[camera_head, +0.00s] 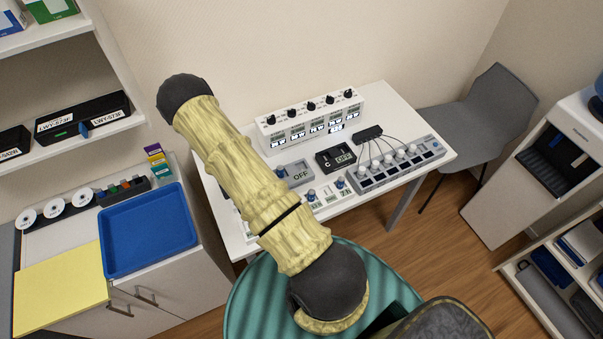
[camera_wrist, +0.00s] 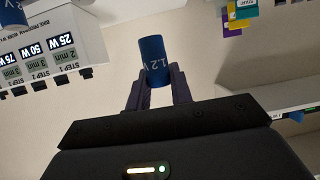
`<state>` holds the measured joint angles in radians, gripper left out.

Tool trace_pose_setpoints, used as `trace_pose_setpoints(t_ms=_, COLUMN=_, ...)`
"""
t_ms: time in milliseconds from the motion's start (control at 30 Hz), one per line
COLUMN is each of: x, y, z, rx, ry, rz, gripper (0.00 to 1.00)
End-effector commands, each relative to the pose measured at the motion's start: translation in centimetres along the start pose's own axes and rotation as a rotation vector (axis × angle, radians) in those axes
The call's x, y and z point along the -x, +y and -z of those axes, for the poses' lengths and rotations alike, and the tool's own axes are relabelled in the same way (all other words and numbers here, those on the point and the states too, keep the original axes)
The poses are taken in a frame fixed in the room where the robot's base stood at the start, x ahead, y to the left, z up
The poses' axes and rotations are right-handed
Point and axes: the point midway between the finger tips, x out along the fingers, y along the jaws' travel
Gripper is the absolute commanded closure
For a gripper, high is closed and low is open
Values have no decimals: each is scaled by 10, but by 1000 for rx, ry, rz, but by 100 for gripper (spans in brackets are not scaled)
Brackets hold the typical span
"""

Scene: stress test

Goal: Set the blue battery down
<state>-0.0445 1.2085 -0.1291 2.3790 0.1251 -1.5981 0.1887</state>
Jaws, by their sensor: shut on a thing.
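In the wrist view the blue battery (camera_wrist: 152,57), marked 1.2 V, is pinched between the two dark fingertips of my gripper (camera_wrist: 159,82). It points away from the palm and appears clear of any surface. In the head view my arm crosses the middle of the picture; my gripper and the held battery are hidden there. Another blue cylinder (camera_wrist: 13,15) shows at the wrist view's upper left corner, beside a white device.
The white table (camera_head: 381,101) carries a display device (camera_head: 312,121), an OFF box (camera_head: 297,174), a black box (camera_head: 335,157), a small holder with blue-topped cylinders (camera_head: 329,196) and a knobbed panel (camera_head: 396,167). A blue tray (camera_head: 148,231) lies on the left cabinet, below a shelf (camera_head: 105,133).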

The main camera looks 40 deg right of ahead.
Motion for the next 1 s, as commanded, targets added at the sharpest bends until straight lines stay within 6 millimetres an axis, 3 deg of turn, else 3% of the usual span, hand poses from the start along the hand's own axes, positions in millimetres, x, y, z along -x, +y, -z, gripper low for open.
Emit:
trace_pose_setpoints(t_ms=100, x=-22, y=36, z=2, rx=-54, ry=10, rz=-122, gripper=100)
trace_pose_setpoints(t_ms=367, x=-34, y=112, z=17, rx=-172, ry=10, rz=-402, gripper=100)
trace_pose_setpoints(t_ms=700, x=-17, y=198, z=14, rx=-322, ry=8, rz=-755, gripper=100)
trace_pose_setpoints(t_ms=833, x=-6, y=221, z=9, rx=-366, ry=7, rz=-863, gripper=100)
trace_pose_setpoints(t_ms=1000, x=5, y=236, z=8, rx=-395, ry=3, rz=-939, gripper=100)
